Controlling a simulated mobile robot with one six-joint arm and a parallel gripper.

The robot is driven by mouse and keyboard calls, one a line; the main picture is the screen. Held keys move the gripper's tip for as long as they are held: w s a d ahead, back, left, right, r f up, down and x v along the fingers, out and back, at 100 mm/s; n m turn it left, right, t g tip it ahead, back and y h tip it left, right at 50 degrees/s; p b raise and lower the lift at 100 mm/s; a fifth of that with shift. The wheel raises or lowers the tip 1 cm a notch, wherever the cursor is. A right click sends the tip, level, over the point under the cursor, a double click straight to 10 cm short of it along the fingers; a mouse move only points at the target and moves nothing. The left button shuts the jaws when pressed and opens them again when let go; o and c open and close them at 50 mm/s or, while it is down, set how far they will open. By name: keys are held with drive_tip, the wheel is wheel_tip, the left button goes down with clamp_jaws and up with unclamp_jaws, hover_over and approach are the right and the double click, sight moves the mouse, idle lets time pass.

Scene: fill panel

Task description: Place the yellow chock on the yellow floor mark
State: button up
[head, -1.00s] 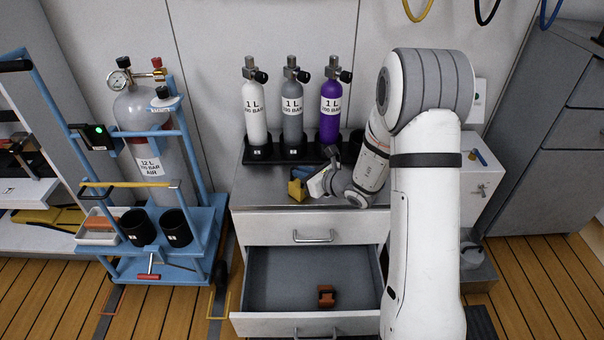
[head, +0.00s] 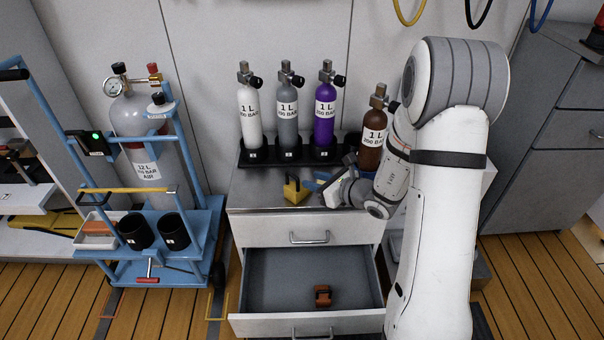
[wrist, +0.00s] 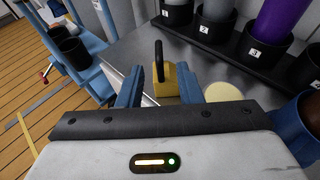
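The yellow chock (head: 295,192), a block with a black handle, sits on the grey cabinet top (head: 262,188) near its front edge. In the wrist view the chock (wrist: 165,82) shows ahead, between the lines of the two blue fingers, its handle standing up. My gripper (head: 318,181) is just right of the chock; in the wrist view my gripper (wrist: 160,90) is open with nothing held. Whether a finger touches the chock is unclear. The yellow floor mark (head: 227,305), an outline on the planks, lies left of the cabinet, beside the blue trolley.
An open drawer (head: 270,280) below holds an orange block (head: 322,296). Bottles stand in a black rack (head: 285,158) behind the chock; a brown bottle (head: 373,140) stands close to my wrist. The blue trolley (head: 190,250) stands left. A pale disc (wrist: 222,92) lies right of the chock.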

drive_tip(key=s+a+r+n+g, duration=0.2)
drive_tip(key=s+r+n+g, duration=0.2)
drive_tip(key=s+n, duration=0.4)
drive_tip(key=s+a+r+n+g, duration=0.2)
drive_tip(key=s+r+n+g, duration=0.25)
drive_tip(key=s+n, duration=0.4)
drive_tip(key=s+d+r+n+h, duration=0.3)
drive_tip(key=s+d+n+h, duration=0.6)
drive_tip(key=s+d+n, duration=0.1)
drive_tip(key=shift+s+d+n+h+p, duration=0.15)
drive_tip(key=shift+d+n+h+p, duration=0.15)
drive_tip(key=shift+n+p, duration=0.15)
drive_tip(key=shift+o, duration=0.3)
drive_tip(key=shift+r+g, duration=0.1)
drive_tip(key=shift+g, duration=0.15)
drive_tip(key=shift+o, duration=0.2)
